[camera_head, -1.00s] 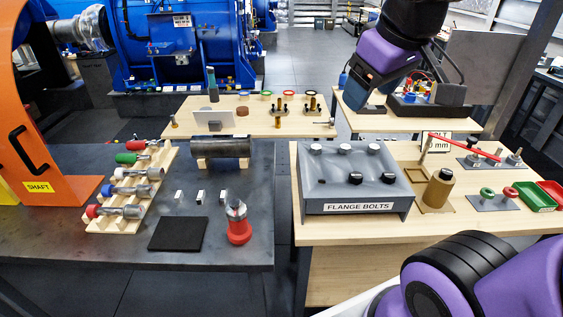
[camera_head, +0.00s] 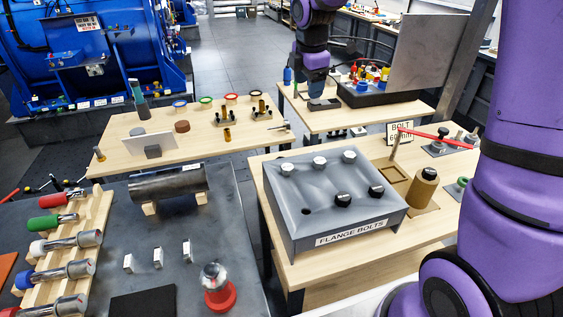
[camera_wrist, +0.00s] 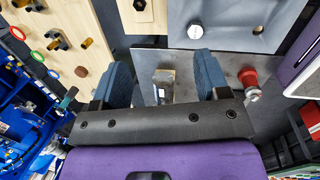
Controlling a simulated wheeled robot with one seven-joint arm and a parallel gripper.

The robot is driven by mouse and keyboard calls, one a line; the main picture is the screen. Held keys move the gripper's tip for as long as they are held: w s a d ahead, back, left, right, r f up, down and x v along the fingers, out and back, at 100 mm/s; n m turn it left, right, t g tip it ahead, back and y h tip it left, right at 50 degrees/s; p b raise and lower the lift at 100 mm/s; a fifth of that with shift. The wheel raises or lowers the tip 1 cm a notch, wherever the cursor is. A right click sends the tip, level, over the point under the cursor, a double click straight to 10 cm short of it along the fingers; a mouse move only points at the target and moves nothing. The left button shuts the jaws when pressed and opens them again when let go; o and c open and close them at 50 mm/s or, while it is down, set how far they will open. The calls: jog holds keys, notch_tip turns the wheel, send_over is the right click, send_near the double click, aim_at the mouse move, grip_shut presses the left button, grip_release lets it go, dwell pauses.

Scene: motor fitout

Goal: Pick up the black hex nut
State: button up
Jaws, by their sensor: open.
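I cannot single out the black hex nut with certainty. Dark hex-like heads (camera_head: 344,199) sit on the sloped grey flange bolts box (camera_head: 340,225). Brass bolts with small black parts (camera_head: 255,112) stand on the far wooden table, and similar ones show at the left of the wrist view (camera_wrist: 60,41). My gripper (camera_head: 320,104) hangs at the back, near the right-hand far table and well beyond the flange bolts box. In the wrist view its two blue fingers (camera_wrist: 165,85) are wide apart. A small block lies in view between them, and nothing is visibly held.
A white plate (camera_head: 149,144) stands on the far table. A brown cylinder (camera_head: 422,186) stands right of the box. A grey upright panel (camera_head: 429,55) and a black tray (camera_head: 388,95) are at the back right. A red-based part (camera_head: 219,294) is on the near dark bench.

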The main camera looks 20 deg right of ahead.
jog(key=w+a+f+n+g, duration=0.15)
jog(key=w+f+n, duration=0.4)
jog(key=f, duration=0.55)
jog(key=w+a+f+n, duration=0.2)
jog(key=w+f+n, duration=0.4)
jog(key=f, duration=0.5)
jog(key=shift+m+y, duration=0.3)
jog(key=shift+m, duration=0.15)
jog(key=f, duration=1)
jog(key=shift+w+f, duration=0.3)
jog(key=shift+w, duration=0.05)
jog(key=c, duration=1.1)
